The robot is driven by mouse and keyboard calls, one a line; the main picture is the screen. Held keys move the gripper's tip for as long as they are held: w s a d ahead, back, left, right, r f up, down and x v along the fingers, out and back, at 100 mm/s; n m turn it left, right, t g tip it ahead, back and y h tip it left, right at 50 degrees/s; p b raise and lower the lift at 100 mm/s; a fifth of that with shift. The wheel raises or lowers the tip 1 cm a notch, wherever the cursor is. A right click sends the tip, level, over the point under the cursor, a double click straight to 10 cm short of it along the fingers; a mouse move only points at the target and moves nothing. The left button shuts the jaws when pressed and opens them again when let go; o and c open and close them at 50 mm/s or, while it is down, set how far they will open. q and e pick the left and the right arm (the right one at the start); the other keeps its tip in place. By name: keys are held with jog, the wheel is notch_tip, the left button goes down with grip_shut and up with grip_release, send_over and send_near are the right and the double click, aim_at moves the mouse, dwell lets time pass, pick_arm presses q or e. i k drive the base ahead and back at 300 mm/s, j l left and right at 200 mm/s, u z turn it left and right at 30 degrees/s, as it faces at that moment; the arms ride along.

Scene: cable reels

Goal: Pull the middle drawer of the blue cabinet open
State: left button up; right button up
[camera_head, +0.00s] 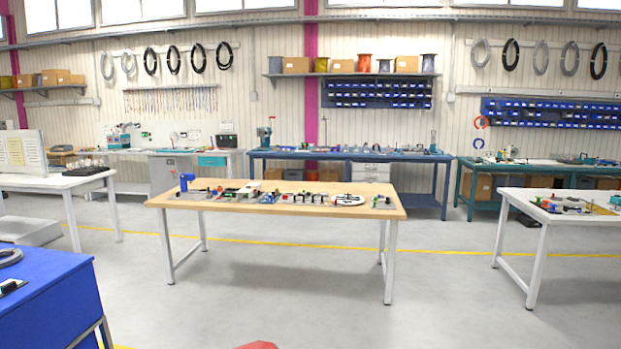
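A blue box-shaped body (55,306), which may be the blue cabinet, stands at the lower left and is cut off by the picture edge. Its flat top and one plain side show. I cannot make out any drawer front or handle on it, so the middle drawer's state cannot be seen. A grey coil and a small dark item lie on its top. Neither of my grippers is in view.
A wooden-topped table (240,206) with tools stands ahead. White tables stand at the left (52,183) and right (560,215). Blue and green workbenches line the back wall. The grey floor between is clear. A red shape (257,345), unclear, pokes in at the bottom edge.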

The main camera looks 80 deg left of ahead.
aim_at(378, 177)
jog(key=u, duration=2.35)
jog(key=i+j+z, duration=0.15)
jog(key=i, duration=2.3)
jog(key=i+l+z, duration=0.35)
jog(key=i, duration=0.55)
jog(key=i+z, duration=0.35)
jog(key=i, duration=0.55)
jog(key=i+j+z, duration=0.35)
jog(key=i, duration=0.55)
jog(key=i+j+u, duration=0.1)
jog(key=i+u, duration=0.15)
jog(key=i, duration=0.25)
jog(key=i+u, duration=0.25)
jog(key=i, duration=0.3)
jog(key=i+u, duration=0.3)
jog(key=i, duration=0.2)
jog(key=i+l+u, duration=0.25)
jog(key=i, duration=0.3)
jog(key=i+l+u, duration=0.25)
jog(key=i, duration=0.2)
jog(key=i+l+u, duration=0.15)
jog(key=i, duration=2.4)
jog(key=i+j+u, duration=0.1)
jog(key=i+u, duration=0.25)
jog(key=i, duration=0.45)
jog(key=i+l+u, duration=0.15)
jog(key=i+u, duration=0.2)
jog(key=i, duration=0.45)
jog(key=i+j+z, duration=0.1)
jog(key=i+j, duration=0.9)
